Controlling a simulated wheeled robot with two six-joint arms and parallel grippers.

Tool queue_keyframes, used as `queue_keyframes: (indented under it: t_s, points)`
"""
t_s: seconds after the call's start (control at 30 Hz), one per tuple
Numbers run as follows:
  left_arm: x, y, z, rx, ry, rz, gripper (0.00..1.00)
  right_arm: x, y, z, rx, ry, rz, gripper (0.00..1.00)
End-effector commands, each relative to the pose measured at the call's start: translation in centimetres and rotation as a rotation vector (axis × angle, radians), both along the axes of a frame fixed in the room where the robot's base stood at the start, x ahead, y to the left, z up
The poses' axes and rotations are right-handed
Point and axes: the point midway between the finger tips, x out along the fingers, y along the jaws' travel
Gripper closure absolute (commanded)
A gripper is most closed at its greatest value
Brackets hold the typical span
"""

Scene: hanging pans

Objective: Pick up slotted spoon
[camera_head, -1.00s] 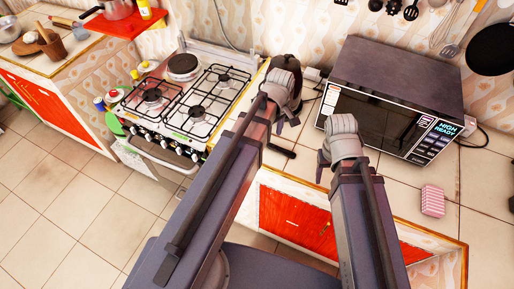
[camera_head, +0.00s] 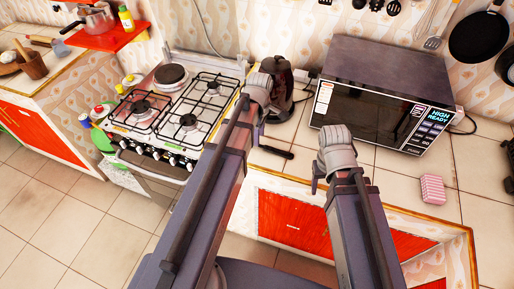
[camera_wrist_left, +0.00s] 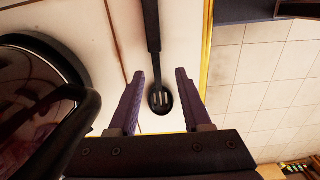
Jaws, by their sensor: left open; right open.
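The slotted spoon (camera_wrist_left: 158,95) lies on the pale counter in the left wrist view, its black handle running to the top. Its slotted head lies between the fingertips in the picture, with no contact visible. My left gripper (camera_wrist_left: 158,78) is open and empty. In the head view a black handle (camera_head: 276,152), likely the spoon's, lies near the counter's front edge; my left arm hides the rest. My left wrist is above the counter there, its fingers largely hidden. My right gripper (camera_head: 319,180) is open, right of the handle; its fingers are mostly hidden by the wrist.
A dark kettle (camera_head: 282,95) stands close to my left gripper; it fills the left of the wrist view (camera_wrist_left: 45,110). The gas stove (camera_head: 190,108) is to the left. A microwave (camera_head: 382,100) stands behind my right gripper. A pink striped box (camera_head: 432,189) lies right.

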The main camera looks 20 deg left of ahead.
Motion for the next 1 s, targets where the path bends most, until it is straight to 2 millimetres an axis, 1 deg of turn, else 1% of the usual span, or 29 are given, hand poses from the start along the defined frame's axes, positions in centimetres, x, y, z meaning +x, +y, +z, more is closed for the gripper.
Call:
queue_keyframes:
  t_s: [0.17,0.4,0.5,0.6,0.83,1.0]
  points:
    - [0.2,0.1,-0.9,0.000,0.000,0.000,0.51,0.0,0.0,-0.9,0.000,0.000,0.000,0.40]
    - [0.7,0.6,-3.9,0.000,0.000,0.000,0.51,0.0,0.0,-3.9,0.000,0.000,0.000,0.40]
    - [0.6,0.6,-4.9,0.000,0.000,-0.001,0.51,0.0,0.0,-4.9,0.000,0.000,0.000,0.40]
    - [0.6,0.6,-5.3,0.000,0.000,-0.001,0.51,0.0,0.0,-5.3,0.000,0.000,0.000,0.40]
    - [0.6,0.6,-5.1,0.000,0.000,-0.001,0.51,0.0,0.0,-5.1,0.000,0.000,0.000,0.40]
    - [0.6,0.6,-5.1,0.000,0.000,-0.001,0.70,0.0,0.0,-5.1,0.000,0.000,0.000,0.40]
